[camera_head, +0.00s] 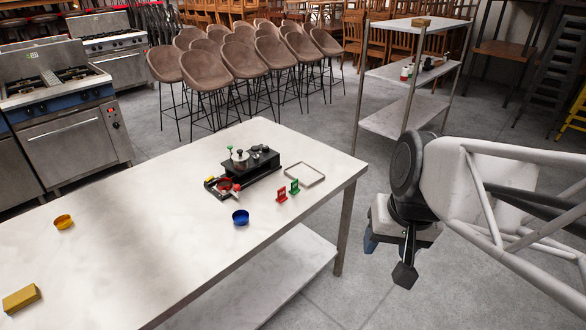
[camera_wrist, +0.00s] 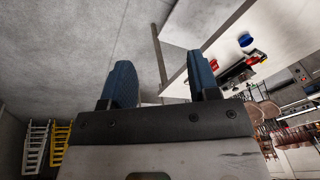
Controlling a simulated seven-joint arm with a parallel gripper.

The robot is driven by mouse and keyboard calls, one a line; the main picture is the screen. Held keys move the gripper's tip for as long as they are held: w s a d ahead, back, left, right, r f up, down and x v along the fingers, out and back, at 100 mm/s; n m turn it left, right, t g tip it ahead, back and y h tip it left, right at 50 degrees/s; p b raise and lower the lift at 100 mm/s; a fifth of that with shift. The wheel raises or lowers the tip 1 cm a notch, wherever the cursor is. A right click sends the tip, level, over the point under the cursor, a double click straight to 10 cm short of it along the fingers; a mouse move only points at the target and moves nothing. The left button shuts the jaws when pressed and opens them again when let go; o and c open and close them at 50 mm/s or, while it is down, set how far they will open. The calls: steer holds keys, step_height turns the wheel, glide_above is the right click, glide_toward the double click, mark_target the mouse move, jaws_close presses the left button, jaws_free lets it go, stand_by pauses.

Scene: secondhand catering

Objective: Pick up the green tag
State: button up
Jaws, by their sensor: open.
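The green tag (camera_head: 294,187) stands on the white table (camera_head: 150,218), near its right end in the head view, just right of a similar red tag (camera_head: 281,196). My gripper (camera_head: 388,258) is open and empty. It hangs off the table's right end, over the floor and well apart from the tag. In the wrist view its two blue-grey fingers (camera_wrist: 163,85) are spread, with nothing between them. The wrist view shows the table at the upper right, tilted; I cannot make out the green tag clearly there.
A black device (camera_head: 250,168) with a small green-topped part stands behind the tags, beside a shallow grey tray (camera_head: 304,174). A blue cup (camera_head: 240,217) is left of the tags. An orange cup (camera_head: 63,222) and a yellow block (camera_head: 21,298) lie far left. A metal shelf (camera_head: 395,76) stands behind.

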steer(key=w+a+f+m+y, duration=0.3)
steer(key=w+m, duration=0.1)
steer(key=w, duration=0.6)
steer(key=w+a+f+m+y, duration=0.2)
steer(key=w+a+m, duration=0.2)
steer(key=w, duration=0.5)
steer(key=w+a+f+m+y, duration=0.3)
steer(key=w, duration=0.7)
steer(key=m+t+y, duration=0.1)
steer(key=m+t, duration=0.5)
steer(key=m, duration=0.8)
glide_toward(295, 185)
steer(key=x, duration=0.2)
steer(key=shift+w+a+f, duration=0.15)
steer(key=shift+f, duration=0.2)
steer(key=shift+a, duration=0.1)
steer(key=shift+x, duration=1.2)
steer(key=shift+w+a, duration=0.1)
steer(key=shift+w, duration=0.05)
steer(key=shift+x, duration=2.5)
